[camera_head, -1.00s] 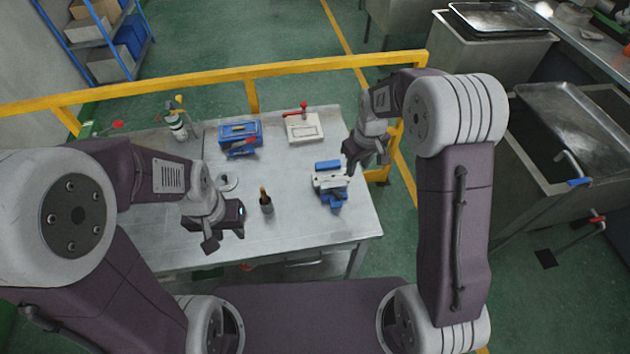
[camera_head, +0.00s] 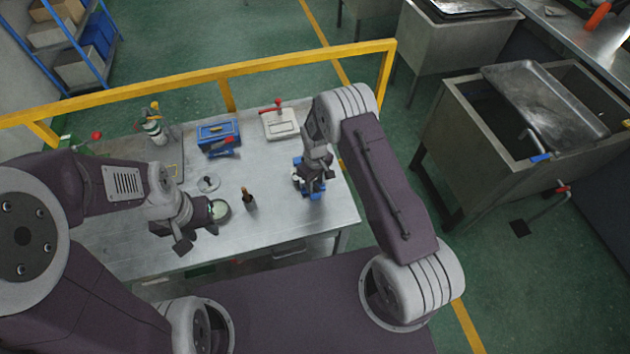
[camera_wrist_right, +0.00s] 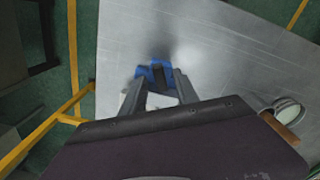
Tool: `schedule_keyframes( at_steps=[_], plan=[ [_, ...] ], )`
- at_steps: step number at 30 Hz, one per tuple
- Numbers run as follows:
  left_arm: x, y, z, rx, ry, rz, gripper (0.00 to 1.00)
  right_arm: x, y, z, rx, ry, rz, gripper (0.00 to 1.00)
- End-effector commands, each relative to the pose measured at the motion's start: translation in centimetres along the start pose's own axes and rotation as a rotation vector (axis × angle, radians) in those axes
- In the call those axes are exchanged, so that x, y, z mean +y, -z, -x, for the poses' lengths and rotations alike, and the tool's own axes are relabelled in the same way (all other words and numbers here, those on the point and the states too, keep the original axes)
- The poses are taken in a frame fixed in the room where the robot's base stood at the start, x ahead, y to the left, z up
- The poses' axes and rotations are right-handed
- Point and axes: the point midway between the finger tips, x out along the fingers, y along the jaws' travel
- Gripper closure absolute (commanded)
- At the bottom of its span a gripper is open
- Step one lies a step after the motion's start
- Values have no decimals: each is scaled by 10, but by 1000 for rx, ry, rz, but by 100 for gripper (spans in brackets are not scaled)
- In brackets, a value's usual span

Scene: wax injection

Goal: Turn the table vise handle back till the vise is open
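The blue and white table vise (camera_head: 317,195) stands near the right edge of the metal table, partly hidden under my right gripper (camera_head: 312,182). The right wrist view shows the vise (camera_wrist_right: 145,70) just beyond and between the two fingers of my right gripper (camera_wrist_right: 160,88), which are apart. A dark part, perhaps the handle, lies against the blue body, but its outline is unclear. I cannot tell whether the fingers touch the vise or how wide its jaws are. My left gripper (camera_head: 200,225) hangs over the table's left part, and its fingers are unclear.
A brown-topped tool or bottle (camera_head: 248,199) stands left of the vise. A round tin (camera_head: 220,211) is beside my left gripper. A blue box (camera_head: 216,134) and a white device with a red lever (camera_head: 280,124) stand at the back. A yellow rail (camera_head: 225,76) runs behind the table.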

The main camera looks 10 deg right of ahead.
Motion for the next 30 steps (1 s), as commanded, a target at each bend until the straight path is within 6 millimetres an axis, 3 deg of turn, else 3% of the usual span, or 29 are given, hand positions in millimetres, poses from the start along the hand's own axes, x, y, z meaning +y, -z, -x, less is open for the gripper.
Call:
schedule_keyframes(
  at_steps=[9, 13, 14, 23, 30],
  plan=[
    [0, 0, 2, 0, 0, 0, 63, 0, 0, -7, 1, 0, 0, 64],
    [0, 0, 2, 0, 0, 0, 63, 0, 0, -6, 1, 0, 0, 97],
    [0, 0, 2, 0, 0, 0, 63, 0, 0, -6, 1, 0, 0, 100],
    [0, 0, 0, 0, 0, 0, 63, 0, 0, -7, 1, 0, 18, 100],
    [0, -1, -10, 0, 0, 0, 63, 0, 0, -8, 2, -1, 131, 100]
  ],
)
